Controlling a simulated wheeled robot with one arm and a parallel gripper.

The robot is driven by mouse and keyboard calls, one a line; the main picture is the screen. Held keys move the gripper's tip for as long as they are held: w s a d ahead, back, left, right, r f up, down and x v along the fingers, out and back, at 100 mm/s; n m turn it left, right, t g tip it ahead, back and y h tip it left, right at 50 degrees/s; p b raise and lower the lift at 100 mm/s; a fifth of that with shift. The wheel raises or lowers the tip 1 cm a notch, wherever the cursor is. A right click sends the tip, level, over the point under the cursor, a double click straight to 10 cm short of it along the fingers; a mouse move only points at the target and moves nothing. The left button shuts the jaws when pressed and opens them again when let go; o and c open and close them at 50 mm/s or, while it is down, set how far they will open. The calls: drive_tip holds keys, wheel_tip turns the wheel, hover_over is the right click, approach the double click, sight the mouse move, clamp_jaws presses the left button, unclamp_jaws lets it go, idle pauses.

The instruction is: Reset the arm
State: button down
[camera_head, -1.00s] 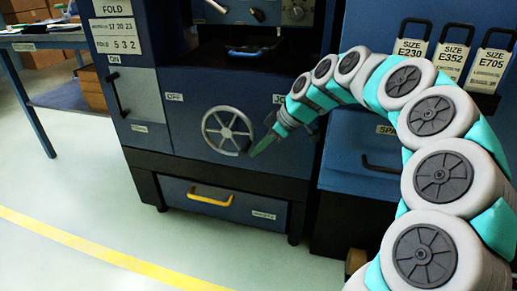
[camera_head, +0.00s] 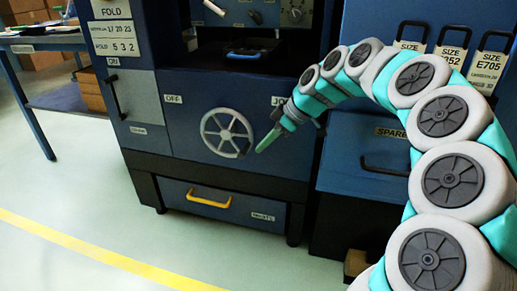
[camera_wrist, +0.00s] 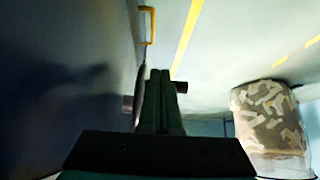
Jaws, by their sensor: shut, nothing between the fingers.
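My arm (camera_head: 440,115), grey and teal, arches in from the right in the head view. My gripper (camera_head: 262,146) is shut and empty, just right of the grey handwheel (camera_head: 227,132) on the blue machine's front. A small gap seems to show between the fingertips and the wheel's rim. In the wrist view my gripper (camera_wrist: 160,98) shows its two fingers side by side and closed. Part of the wheel stands edge-on left of them.
The blue machine (camera_head: 180,140) has a lower drawer with a yellow handle (camera_head: 209,198). A blue box marked SPARE (camera_head: 350,150) stands right of it, under the SIZE tags. Floor at front left is clear.

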drive_tip(key=s+r+m+g+h+p, duration=0.1)
drive_tip(key=s+r+m+p, duration=0.2)
drive_tip(key=s, duration=0.5)
drive_tip(key=s+r+g+h+p, duration=0.1)
drive_tip(key=s+r+p, duration=0.2)
drive_tip(key=s+r, duration=0.35)
drive_tip(key=s+d+f+m+h+p, duration=0.1)
drive_tip(key=s+d+f+m+p, duration=0.1)
drive_tip(key=s, duration=0.6)
drive_tip(key=s+d+f+m+g+h+p, duration=0.1)
drive_tip(key=s+d+f+m+h+p, duration=0.1)
drive_tip(key=s+m, duration=0.3)
drive_tip(key=s+d+f+m+g+h+p, duration=0.1)
drive_tip(key=s+d+f+m+h+p, duration=0.1)
drive_tip(key=s, duration=1.1)
drive_tip(key=d+f+m, duration=0.1)
drive_tip(key=d+m, duration=0.1)
drive_tip(key=shift+d, duration=0.3)
